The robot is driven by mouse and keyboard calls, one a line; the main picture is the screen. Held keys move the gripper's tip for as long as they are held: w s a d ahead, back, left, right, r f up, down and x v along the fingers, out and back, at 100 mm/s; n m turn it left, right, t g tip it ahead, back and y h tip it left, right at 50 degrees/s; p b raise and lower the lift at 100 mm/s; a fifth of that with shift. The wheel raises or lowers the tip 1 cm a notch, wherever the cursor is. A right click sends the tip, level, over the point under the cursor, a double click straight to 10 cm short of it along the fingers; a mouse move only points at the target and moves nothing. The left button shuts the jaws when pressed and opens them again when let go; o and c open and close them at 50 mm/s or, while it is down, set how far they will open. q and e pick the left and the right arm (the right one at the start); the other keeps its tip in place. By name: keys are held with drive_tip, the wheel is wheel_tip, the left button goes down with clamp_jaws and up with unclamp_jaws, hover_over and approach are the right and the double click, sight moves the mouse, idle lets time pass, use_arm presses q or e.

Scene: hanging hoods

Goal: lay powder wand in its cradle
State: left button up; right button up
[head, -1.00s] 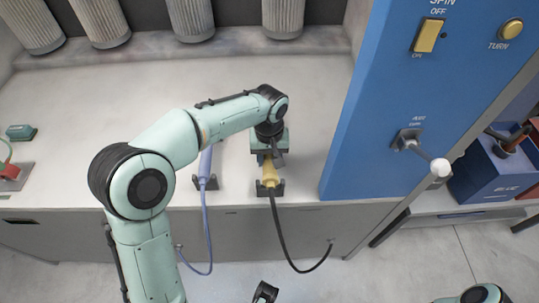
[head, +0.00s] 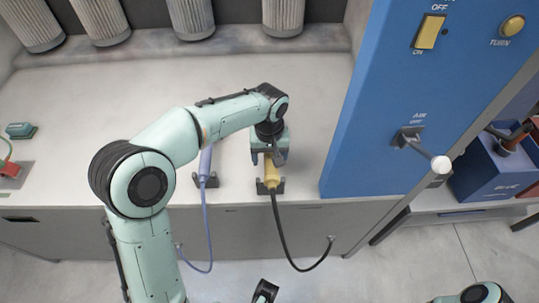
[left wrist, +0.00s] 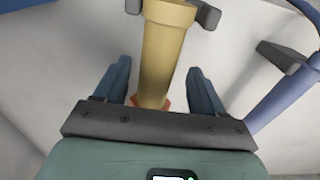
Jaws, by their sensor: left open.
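A yellow wand (head: 270,174) with a black hose lies at the counter's front edge, its near end between the dark prongs of a cradle (head: 279,188). A violet-blue wand (head: 206,160) with a blue hose lies in a similar cradle to its left. No label shows which one is the powder wand. My left gripper (head: 268,155) is low over the yellow wand. In the left wrist view its open fingers (left wrist: 160,84) stand on either side of the yellow wand (left wrist: 163,48), with gaps showing. A dark piece, possibly my right gripper (head: 265,291), shows at the bottom edge.
A blue cabinet (head: 370,120) with switches and a white-knobbed lever (head: 440,165) stands close on the right. Several ribbed grey cylinders (head: 283,15) hang at the back. The pale counter (head: 90,100) is mostly clear. A teal block (head: 20,130) sits far left.

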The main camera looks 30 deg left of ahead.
use_arm(q)
wheel_tip(320, 180, up, 14)
drive_tip(key=p, duration=0.2)
drive_tip(key=shift+s+f+p, duration=0.15)
drive_tip(key=shift+f+p, duration=0.1)
drive_tip(key=shift+p, duration=0.1)
use_arm(e)
drive_tip(key=shift+s+r, duration=0.2)
drive_tip(key=shift+r, duration=1)
use_arm(q)
drive_tip(key=shift+d, duration=0.1)
use_arm(e)
drive_tip(key=shift+s, duration=0.1)
